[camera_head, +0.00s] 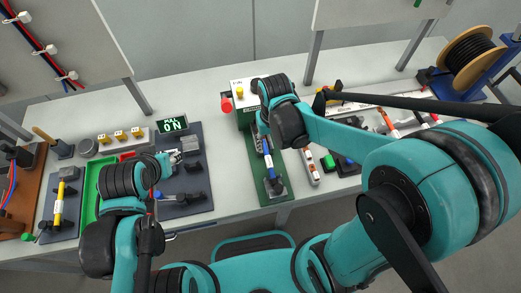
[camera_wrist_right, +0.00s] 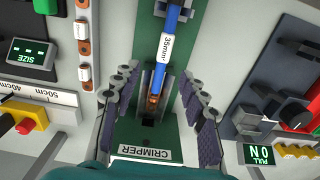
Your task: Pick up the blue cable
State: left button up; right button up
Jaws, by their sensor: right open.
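The blue cable (camera_wrist_right: 172,30) wears a white "35mm²" label, and its copper end sits at the grey crimper fixture (camera_wrist_right: 150,105) in the right wrist view. In the head view the cable (camera_head: 268,161) shows small over the green crimper base (camera_head: 280,197). My right gripper (camera_wrist_right: 157,78) is open, with one finger on each side of the cable end and fixture. Whether the fingers touch the cable is not clear. My left gripper (camera_head: 176,158) is over the dark pull-test base, its jaws too small to read.
A "PULL ON" display (camera_head: 173,124) stands behind the dark base (camera_head: 198,197). A green tray (camera_head: 90,196) and a yellow cable (camera_head: 58,203) lie at the left. A cable spool (camera_head: 468,57) stands at the back right. A red button (camera_head: 226,104) is behind the crimper.

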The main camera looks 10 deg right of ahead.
aim_at(268, 158)
jog(key=shift+a+f, duration=0.15)
jog(key=shift+f, duration=0.2)
notch_tip(268, 158, down, 7)
jog(key=b, duration=0.3)
jog(key=shift+a+f, duration=0.1)
jog(key=shift+a, duration=0.05)
jog(key=shift+c, duration=0.4)
grip_shut()
